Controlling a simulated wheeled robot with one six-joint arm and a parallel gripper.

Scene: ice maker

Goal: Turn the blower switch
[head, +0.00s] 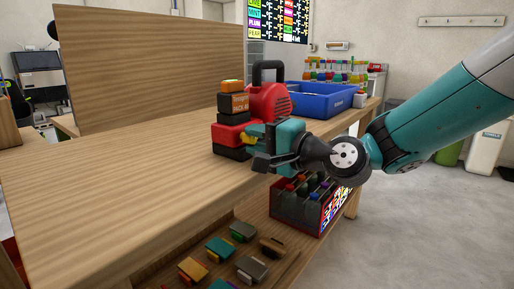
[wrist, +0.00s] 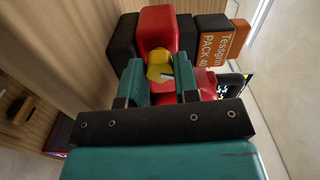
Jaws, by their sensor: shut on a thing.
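The red blower (head: 270,102) with a black handle stands on the wooden workbench, and its red body also shows in the wrist view (wrist: 158,28). Its yellow switch (wrist: 159,62) sits between the two teal fingers of my gripper (wrist: 160,74). My gripper (head: 254,138) reaches the blower's near side from the right in the head view and is shut on the switch. The fingers hide the sides of the switch, and my gripper covers part of the blower's lower front.
A red crate (head: 298,205) and several coloured blocks sit on the lower shelf. The workbench (head: 120,150) is clear to the left.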

